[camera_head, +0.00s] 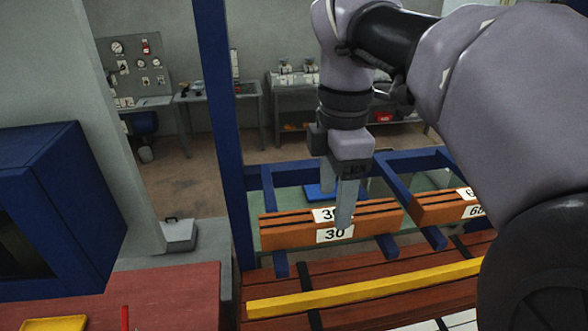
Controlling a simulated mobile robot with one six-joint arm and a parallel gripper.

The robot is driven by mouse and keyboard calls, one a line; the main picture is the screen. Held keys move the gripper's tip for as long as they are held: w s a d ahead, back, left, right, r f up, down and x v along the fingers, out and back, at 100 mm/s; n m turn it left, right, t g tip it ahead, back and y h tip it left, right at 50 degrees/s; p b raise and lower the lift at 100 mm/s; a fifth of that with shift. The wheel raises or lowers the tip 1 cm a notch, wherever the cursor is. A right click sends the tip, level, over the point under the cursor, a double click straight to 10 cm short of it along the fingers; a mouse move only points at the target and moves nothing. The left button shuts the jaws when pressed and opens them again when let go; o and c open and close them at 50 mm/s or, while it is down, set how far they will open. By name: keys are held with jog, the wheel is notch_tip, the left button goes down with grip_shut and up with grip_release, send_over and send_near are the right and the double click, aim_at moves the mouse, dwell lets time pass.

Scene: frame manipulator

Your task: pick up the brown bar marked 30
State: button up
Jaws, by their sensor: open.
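The brown bar marked 30 (284,233) lies across blue rails in the middle of the view. White labels reading 30 show on its top and front faces. My gripper (336,205) points down over the bar at its labels. One finger shows in front of the bar and partly covers the labels; the other shows farther back, beyond the top face. The jaws are open, and the bar appears to lie between or just below them. I cannot tell whether either finger touches it.
A yellow bar (365,289) lies on reddish-brown slats in front. A blue upright post (222,130) stands left of the bar. A red bench (165,295) is at the lower left.

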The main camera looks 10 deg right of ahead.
aim_at(332, 214)
jog(key=f, duration=0.1)
jog(key=s+f, duration=0.1)
jog(key=a+f, duration=0.1)
jog(key=f, duration=0.1)
jog(key=shift+s+b, duration=0.3)
jog(key=shift+b, duration=0.1)
jog(key=shift+w+d+f, duration=0.15)
jog(key=shift+w+d, duration=0.1)
jog(key=shift+w, duration=0.15)
jog(key=shift+c, duration=0.8)
jog(key=shift+s, duration=0.2)
jog(key=c, duration=0.7)
jog(key=shift+a, duration=0.1)
jog(key=c, duration=0.4)
jog(key=shift+w, duration=0.15)
grip_shut()
